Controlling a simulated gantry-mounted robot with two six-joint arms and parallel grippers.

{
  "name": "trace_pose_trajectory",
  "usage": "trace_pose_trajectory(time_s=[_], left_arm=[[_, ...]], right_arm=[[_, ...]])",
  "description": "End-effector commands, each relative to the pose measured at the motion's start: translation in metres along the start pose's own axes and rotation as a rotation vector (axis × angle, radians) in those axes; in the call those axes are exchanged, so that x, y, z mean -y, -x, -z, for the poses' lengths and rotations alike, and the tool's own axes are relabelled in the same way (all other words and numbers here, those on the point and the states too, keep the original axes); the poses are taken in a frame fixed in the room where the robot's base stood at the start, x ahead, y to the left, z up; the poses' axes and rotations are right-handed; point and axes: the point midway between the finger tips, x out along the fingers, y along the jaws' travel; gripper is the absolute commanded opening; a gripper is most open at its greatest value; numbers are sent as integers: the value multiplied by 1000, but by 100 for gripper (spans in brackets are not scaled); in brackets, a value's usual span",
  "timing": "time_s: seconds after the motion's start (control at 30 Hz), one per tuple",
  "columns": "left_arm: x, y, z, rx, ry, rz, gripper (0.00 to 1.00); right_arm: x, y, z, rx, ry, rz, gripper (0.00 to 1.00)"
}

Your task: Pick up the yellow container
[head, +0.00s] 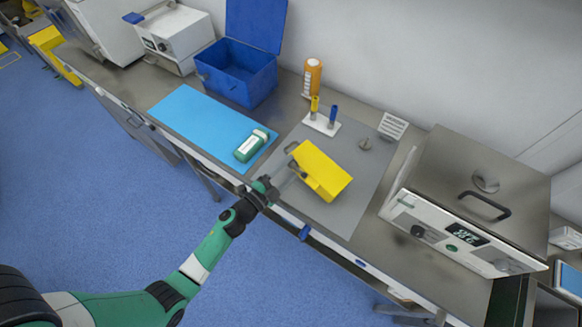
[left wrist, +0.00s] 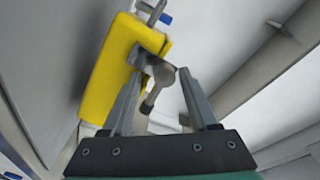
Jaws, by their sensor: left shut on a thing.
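The yellow container (head: 322,172) is a box-like shape over the grey mat in the head view, tilted in the picture. My left gripper (head: 294,168) reaches it from the lower left, at its near left side. In the left wrist view the yellow container (left wrist: 112,70) stands at the upper left with a grey metal handle-like part on its side. The fingers of my left gripper (left wrist: 160,82) are shut on that part. Whether the container touches the mat is hard to tell. My right gripper is not in view.
The grey mat (head: 345,217) lies on the metal table. A green-and-white bottle (head: 250,146) lies on a blue mat (head: 193,115). A small rack (head: 322,126) with yellow and blue tubes, an orange bottle (head: 312,76) and an open blue box (head: 235,75) stand behind. A lidded water bath (head: 470,195) stands right.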

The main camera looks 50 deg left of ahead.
Motion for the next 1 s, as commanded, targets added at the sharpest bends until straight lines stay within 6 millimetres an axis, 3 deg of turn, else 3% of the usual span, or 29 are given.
trace_pose_trajectory(time_s=[0.33, 0.63, 1.0], left_arm=[[44, 44, 57, -7, 4, 1, 0], [42, 104, 94, -10, 4, 0, 0], [47, 119, 106, -6, 4, 3, 0]], right_arm=[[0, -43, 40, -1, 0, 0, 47], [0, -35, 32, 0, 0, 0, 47], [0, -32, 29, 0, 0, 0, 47]])
